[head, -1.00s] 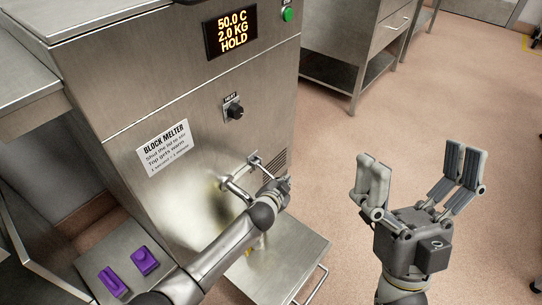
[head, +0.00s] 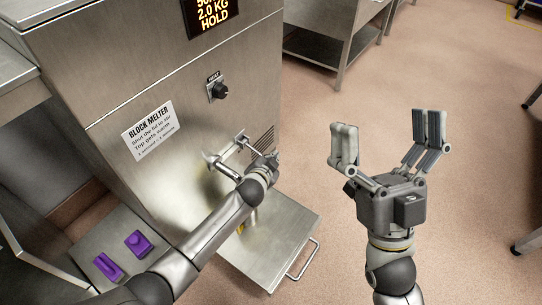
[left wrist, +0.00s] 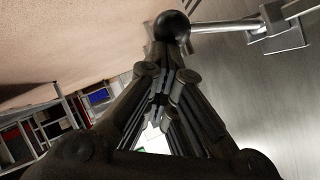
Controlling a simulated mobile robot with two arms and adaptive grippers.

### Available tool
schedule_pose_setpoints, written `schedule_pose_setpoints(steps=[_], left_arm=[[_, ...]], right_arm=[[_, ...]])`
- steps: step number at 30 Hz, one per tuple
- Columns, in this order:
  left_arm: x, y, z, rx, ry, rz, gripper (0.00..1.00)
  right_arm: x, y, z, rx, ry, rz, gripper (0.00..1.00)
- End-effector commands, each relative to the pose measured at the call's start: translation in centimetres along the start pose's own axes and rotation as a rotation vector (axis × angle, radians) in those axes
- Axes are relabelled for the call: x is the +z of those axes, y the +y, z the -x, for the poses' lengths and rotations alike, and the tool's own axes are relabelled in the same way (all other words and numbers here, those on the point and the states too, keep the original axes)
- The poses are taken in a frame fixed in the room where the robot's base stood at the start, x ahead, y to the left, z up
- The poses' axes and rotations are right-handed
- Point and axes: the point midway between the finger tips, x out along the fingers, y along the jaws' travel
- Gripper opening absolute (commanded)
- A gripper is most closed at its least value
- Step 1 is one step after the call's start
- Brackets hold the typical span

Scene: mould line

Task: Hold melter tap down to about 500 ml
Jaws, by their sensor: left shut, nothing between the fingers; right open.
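The block melter (head: 160,90) is a steel cabinet with a metal tap (head: 222,158) on its front. The tap's lever (left wrist: 235,25) ends in a black ball knob (left wrist: 172,26) in the left wrist view. My left gripper (head: 268,163) is at the tap in the head view. In the left wrist view its fingers (left wrist: 160,98) are closed together, empty, close to the knob; I cannot tell whether they touch it. The display (head: 212,14) reads 2.0 KG HOLD, its top line cut off. My right gripper (head: 385,145) is open and empty, right of the melter. My left arm hides the area below the spout.
A steel shelf (head: 285,240) with a handle juts out below the tap. A small yellow patch shows beside my left arm. Two purple pieces (head: 137,243) lie on a steel surface at lower left. A heat knob (head: 219,91) sits above the tap. Open floor lies to the right.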

Motion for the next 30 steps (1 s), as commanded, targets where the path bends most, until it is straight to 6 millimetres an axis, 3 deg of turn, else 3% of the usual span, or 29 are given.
schedule_pose_setpoints(steps=[30], left_arm=[[-0.5, -0.6, 0.4, -0.001, -0.003, -0.001, 0.0]], right_arm=[[4.4, 0.6, 0.2, 0.007, -0.243, 0.016, 1.0]])
